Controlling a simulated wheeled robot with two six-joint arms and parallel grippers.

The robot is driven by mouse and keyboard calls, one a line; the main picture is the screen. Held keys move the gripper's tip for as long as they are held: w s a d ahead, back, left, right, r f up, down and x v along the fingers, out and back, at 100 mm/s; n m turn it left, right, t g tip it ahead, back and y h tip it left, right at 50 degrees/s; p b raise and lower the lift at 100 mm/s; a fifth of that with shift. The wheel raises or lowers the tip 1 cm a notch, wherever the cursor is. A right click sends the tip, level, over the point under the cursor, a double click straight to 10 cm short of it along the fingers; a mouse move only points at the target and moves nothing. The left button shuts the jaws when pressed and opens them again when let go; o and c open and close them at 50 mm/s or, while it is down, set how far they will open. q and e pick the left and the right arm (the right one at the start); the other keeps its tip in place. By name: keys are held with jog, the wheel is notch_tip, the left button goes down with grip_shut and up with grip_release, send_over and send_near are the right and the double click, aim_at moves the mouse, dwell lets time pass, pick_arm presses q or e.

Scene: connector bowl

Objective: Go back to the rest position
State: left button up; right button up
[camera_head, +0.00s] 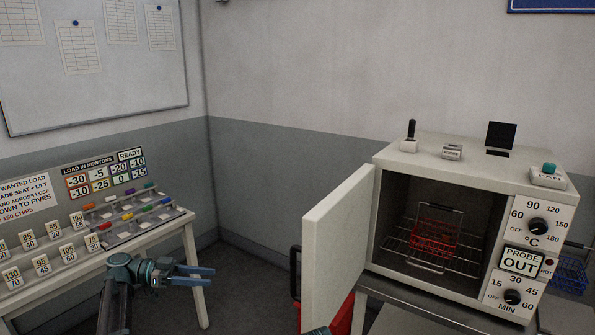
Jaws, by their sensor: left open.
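My left gripper (207,276) is in the lower left, in front of the sloped board's table. Its two blue-grey fingers point right and are apart, with nothing between them. It is clear of the oven and its open door. Only a small teal piece of my own body shows at the bottom edge, below the oven door; my right gripper does not show.
A white oven (450,150) stands at right, its door (338,250) swung open toward the left. A red wire basket (435,236) sits on its rack. A sloped board (40,235) with number tiles and colored clips stands at left. Floor between is mostly free.

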pick_arm(q)
jog(key=s+d+f+n+g+y, duration=0.2)
jog(key=s+d+f+n+y, duration=0.15)
jog(key=s+d+f, duration=0.45)
jog(key=s+d+f+n+g+y, duration=0.1)
jog(key=s+d+f+n+y, duration=0.3)
jog(key=d, duration=0.7)
jog(key=s+f+n+t+y, duration=0.2)
jog(key=s+f+n+y, duration=0.2)
jog(key=s+f+y, duration=0.3)
jog(key=s+y, duration=0.3)
jog(key=s, duration=0.1)
jog(key=shift+d+f+y, duration=0.15)
jog(key=shift+y, duration=0.2)
